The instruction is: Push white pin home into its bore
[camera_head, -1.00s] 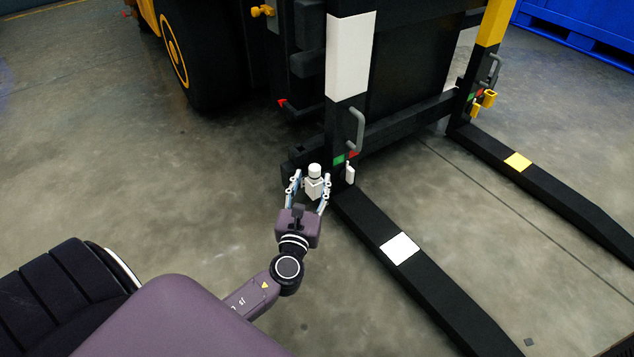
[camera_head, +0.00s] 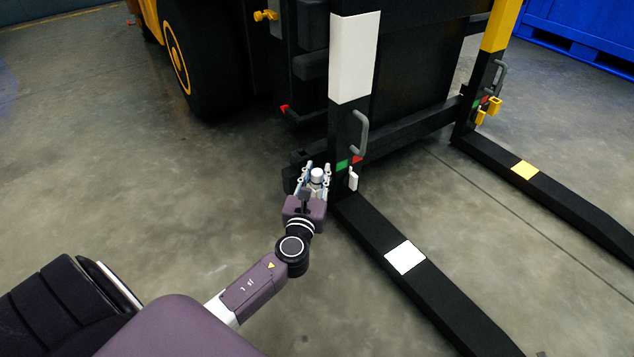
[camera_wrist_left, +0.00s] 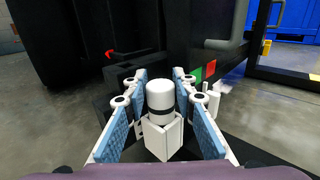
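The white pin (camera_head: 317,174) stands upright beside the foot of the near black mast, left of the green mark. In the left wrist view the pin (camera_wrist_left: 160,94) has a rounded white head, a dark band below it, and a white angular block (camera_wrist_left: 160,137) under that. My left gripper (camera_head: 315,178) reaches in from the front, with one finger on each side of the pin. In the wrist view the left gripper (camera_wrist_left: 160,100) is open, with gaps between its blue pads and the pin. The bore cannot be made out. My right gripper is not in view.
The mast has a grey handle (camera_head: 361,132), a green mark (camera_head: 342,165) and a small white tab (camera_head: 353,180). A black fork with a white patch (camera_head: 405,257) runs forward on the right. Floor at left is clear.

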